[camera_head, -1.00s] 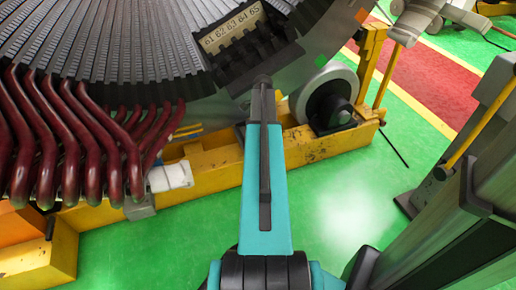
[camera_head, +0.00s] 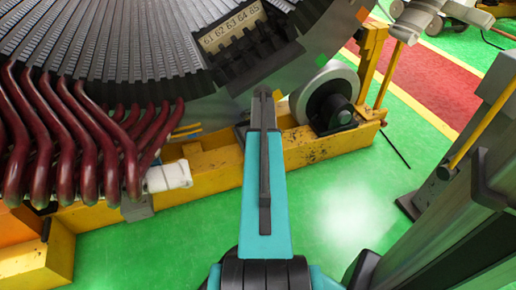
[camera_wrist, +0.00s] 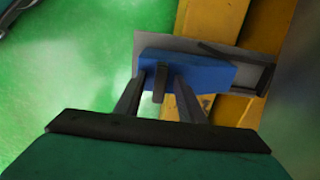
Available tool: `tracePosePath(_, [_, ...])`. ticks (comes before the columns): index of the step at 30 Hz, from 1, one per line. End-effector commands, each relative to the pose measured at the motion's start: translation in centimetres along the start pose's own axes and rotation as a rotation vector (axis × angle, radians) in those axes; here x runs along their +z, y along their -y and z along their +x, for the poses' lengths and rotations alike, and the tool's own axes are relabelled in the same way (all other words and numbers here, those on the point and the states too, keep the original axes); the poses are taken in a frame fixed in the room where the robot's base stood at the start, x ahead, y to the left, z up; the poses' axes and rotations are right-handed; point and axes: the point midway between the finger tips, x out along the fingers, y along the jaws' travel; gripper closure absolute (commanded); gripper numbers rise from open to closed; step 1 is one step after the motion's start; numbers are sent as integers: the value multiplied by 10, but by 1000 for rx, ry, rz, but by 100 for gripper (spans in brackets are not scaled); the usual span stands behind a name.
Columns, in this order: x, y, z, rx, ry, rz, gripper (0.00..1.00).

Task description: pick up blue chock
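The blue chock (camera_wrist: 205,72) shows in the wrist view as a blue block on a grey plate (camera_wrist: 150,43), over yellow framework. A short dark peg (camera_wrist: 159,84) stands out in front of it. My gripper (camera_wrist: 160,80) is open, with one finger on each side of the peg and the fingertips close to the blue block. I cannot tell whether they touch it. In the head view my gripper (camera_head: 263,95) points up toward the stator's lower edge, and the chock is not visible there.
The large grey stator (camera_head: 110,40) with dark red coils (camera_head: 85,150) fills the upper left. A yellow base beam (camera_head: 210,165) and a roller wheel (camera_head: 328,97) lie close by my gripper.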

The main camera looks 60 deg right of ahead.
Motion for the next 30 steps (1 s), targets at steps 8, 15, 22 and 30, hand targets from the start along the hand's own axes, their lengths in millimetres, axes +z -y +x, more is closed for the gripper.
tracePosePath(8, [0,0,0,0,0,0,94])
tracePosePath(15, [0,0,-1,-1,0,0,100])
tracePosePath(22, [0,0,-3,-1,0,0,100])
tracePosePath(30, [0,0,-20,-2,0,0,100])
